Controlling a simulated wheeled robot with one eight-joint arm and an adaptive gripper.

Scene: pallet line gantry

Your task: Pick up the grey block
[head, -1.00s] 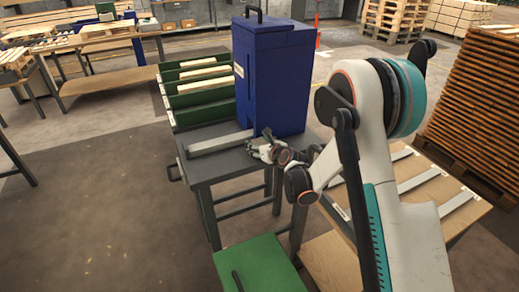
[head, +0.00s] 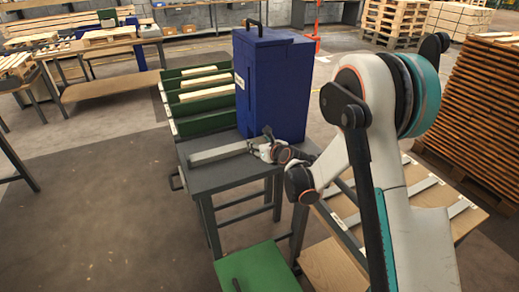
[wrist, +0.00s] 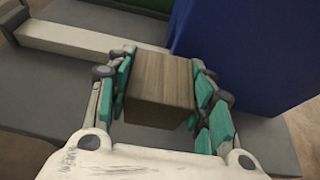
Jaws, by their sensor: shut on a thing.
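A grey-brown, wood-grained block (wrist: 161,88) sits between the teal-padded fingers in the wrist view. My gripper (wrist: 163,95) is shut on it, with finger pads at both its sides. In the head view my gripper (head: 264,148) is low over the grey table (head: 235,177), in front of the blue box. The block cannot be made out there. I cannot tell whether its underside touches the table.
A long pale grey bar (head: 218,153) lies on the table just left of my gripper; it also shows in the wrist view (wrist: 80,38). A tall blue box (head: 270,85) stands close behind. Green trays (head: 190,103) are beyond, left. A green surface (head: 260,268) is in front.

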